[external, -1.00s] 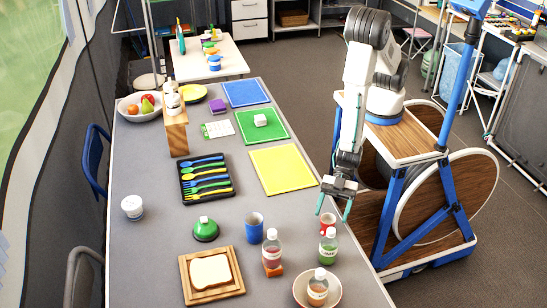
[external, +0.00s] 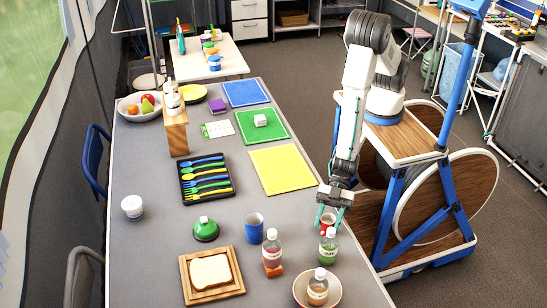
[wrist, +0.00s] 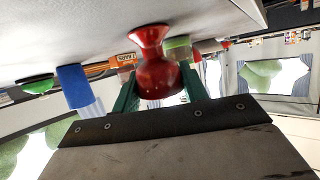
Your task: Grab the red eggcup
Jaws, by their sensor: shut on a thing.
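The red eggcup (external: 327,220) stands near the right edge of the grey table in the external view, beside a bottle with green contents. In the wrist view the red eggcup (wrist: 157,66) is close in front, between the two green fingers. My gripper (external: 331,218) reaches down over the table edge with its fingers at the eggcup's sides. In the wrist view my gripper (wrist: 160,88) is shut on the eggcup, one finger on each side. The eggcup's foot seems to rest on the table.
The bottle with green contents (external: 328,248) stands close in front of the eggcup. A blue cup (external: 254,228), a bottle with red contents (external: 272,250) and a bowl (external: 301,290) holding a bottle are nearby. Yellow mat (external: 284,168) lies behind, bare.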

